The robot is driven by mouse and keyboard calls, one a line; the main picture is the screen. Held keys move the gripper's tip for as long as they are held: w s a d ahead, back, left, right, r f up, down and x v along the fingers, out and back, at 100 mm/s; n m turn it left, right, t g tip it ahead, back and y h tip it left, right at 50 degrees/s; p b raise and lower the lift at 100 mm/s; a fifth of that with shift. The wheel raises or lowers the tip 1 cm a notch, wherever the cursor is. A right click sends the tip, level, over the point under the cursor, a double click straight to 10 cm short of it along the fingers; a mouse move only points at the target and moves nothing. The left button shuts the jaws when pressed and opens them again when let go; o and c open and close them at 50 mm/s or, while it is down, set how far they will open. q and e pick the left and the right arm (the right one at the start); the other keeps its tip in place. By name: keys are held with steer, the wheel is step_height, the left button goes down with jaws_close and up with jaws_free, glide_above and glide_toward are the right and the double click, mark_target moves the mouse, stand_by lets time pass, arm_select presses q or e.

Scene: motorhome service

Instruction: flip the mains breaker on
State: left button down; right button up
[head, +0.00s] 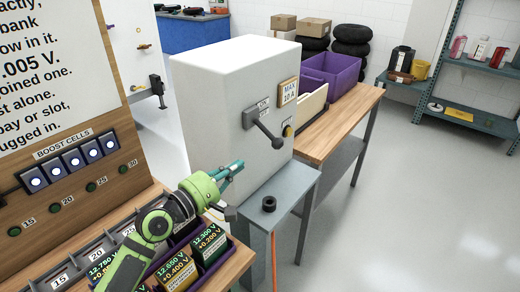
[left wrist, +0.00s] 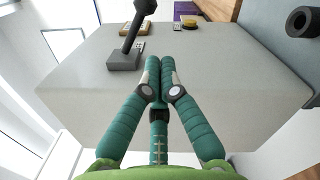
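The mains breaker is a dark lever (head: 266,132) on a grey base plate, on the front face of a light grey cabinet (head: 205,120). In the head view its handle slants down to the right and ends in a black knob. The lever (left wrist: 133,38) also shows at the upper left of the left wrist view, beyond the fingertips. My left gripper (head: 238,166) is in front of the cabinet, below and left of the lever. In the left wrist view its two teal fingers (left wrist: 161,64) meet at the tips with nothing between them. They appear apart from the lever. My right gripper is out of view.
A "MAX 10 A" sign (head: 289,91) and a yellow knob (head: 288,130) are near the lever. A black ring (head: 269,204) lies on the grey stand below. A rack of cells (head: 178,270) is under my left arm. A wooden bench with a purple bin (head: 332,75) stands behind. Floor at right is clear.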

mark_target(269, 136)
arm_select(q)
steer(key=x, duration=0.9)
steer(key=shift+p, duration=0.35)
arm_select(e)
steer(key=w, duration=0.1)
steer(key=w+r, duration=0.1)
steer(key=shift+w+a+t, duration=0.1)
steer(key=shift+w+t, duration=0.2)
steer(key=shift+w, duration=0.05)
arm_select(q)
steer(key=shift+r, duration=0.1)
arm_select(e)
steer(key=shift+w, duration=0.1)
arm_select(q)
steer(key=shift+s+d+r+n+p, duration=0.25)
steer(key=shift+n+p, duration=0.15)
steer(key=shift+p, duration=0.1)
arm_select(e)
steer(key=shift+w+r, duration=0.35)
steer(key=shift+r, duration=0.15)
